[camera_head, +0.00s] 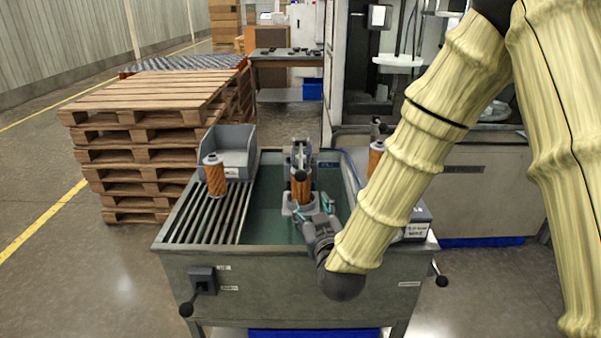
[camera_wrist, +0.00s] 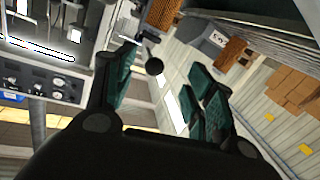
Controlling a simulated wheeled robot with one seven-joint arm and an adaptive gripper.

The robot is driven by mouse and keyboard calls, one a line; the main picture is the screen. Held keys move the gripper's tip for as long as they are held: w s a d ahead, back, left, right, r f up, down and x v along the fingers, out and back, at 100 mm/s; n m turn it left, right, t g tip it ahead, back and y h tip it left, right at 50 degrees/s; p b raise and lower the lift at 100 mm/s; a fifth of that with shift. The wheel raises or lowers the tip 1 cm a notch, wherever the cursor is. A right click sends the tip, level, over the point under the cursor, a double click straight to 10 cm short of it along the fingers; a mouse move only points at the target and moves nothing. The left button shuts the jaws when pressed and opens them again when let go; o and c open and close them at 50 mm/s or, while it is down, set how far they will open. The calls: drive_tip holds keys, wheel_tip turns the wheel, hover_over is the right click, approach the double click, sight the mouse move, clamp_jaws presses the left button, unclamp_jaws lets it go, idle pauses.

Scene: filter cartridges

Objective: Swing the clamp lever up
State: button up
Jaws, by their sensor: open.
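The clamp fixture (camera_head: 301,151) stands on the green bench top, with an orange ribbed cartridge (camera_head: 302,192) upright in it. Its clamp lever ends in a black ball knob (camera_head: 300,175), which hangs low in front of the cartridge. My gripper (camera_head: 312,207) is open, with teal finger pads, just in front of and below the knob. In the wrist view the ball knob (camera_wrist: 155,66) shows between and beyond the open fingers (camera_wrist: 160,88), apparently apart from them. The fixture's base is partly hidden by my gripper.
Another cartridge (camera_head: 215,176) stands on the rollers (camera_head: 208,220) at left, by a grey bin (camera_head: 239,136). A third cartridge (camera_head: 375,158) is at right behind my arm. A labelled box (camera_head: 417,229) sits at the bench's right edge. Pallets (camera_head: 150,125) are stacked behind.

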sight(302, 179)
drive_tip(key=shift+t, duration=0.4)
drive_tip(key=w+a+r, duration=0.1)
drive_tip(key=w, duration=0.3)
drive_tip(key=w+a+p, duration=0.1)
drive_tip(key=w, duration=0.2)
drive_tip(key=w+r, duration=0.1)
drive_tip(key=w, duration=0.3)
drive_tip(key=shift+w+a+r, duration=0.35)
drive_tip(key=shift+a, duration=0.05)
drive_tip(key=shift+c, duration=0.2)
clamp_jaws()
drive_tip(key=shift+p, duration=0.35)
